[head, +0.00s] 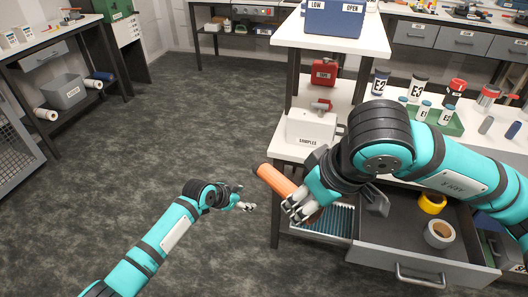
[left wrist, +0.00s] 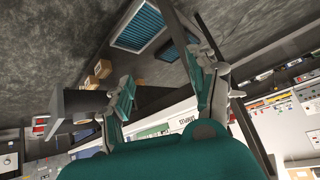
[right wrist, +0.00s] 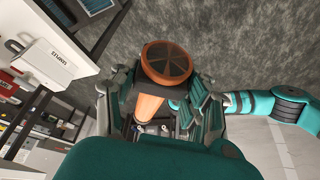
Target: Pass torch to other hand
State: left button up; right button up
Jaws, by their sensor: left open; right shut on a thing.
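The torch is an orange cylinder (head: 276,182) held above the floor, left of the bench, its free end pointing up and left in the head view. My right gripper (head: 303,204) is shut around it. In the right wrist view the torch's wide round lens end (right wrist: 167,62) faces the camera, with its orange body between the fingers. My left gripper (head: 243,198) is open and empty, just left of the torch and slightly lower in the head view, apart from it. The left wrist view shows its spread fingers (left wrist: 165,82) with nothing between them.
An open drawer (head: 395,262) with a yellow tape roll (head: 432,203) and a grey tape roll (head: 439,234) lies below my right arm. A white samples box (head: 311,128) stands on the bench near the right gripper. Labelled containers stand further right. The floor (head: 140,170) at left is clear.

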pick_arm(q)
jog(key=w+d+r+m+h, duration=0.1)
jog(key=d+r+m, duration=0.15)
jog(key=r, duration=0.55)
jog(key=d+r+m+h, duration=0.1)
jog(key=d+r+m, duration=0.15)
jog(key=r, duration=0.55)
notch_tip(320, 180, up, 22)
jog(key=m+g+y, duration=0.3)
jog(key=m, duration=1.1)
send_over(285, 182)
jog(key=s+a, duration=0.3)
jog(key=a, duration=0.1)
pick_arm(e)
jog(key=shift+s, duration=0.1)
pick_arm(q)
jog(key=x, duration=1.2)
jog(key=shift+s+d+f, duration=0.15)
jog(key=shift+s+d, duration=0.05)
jog(key=shift+c, duration=0.4)
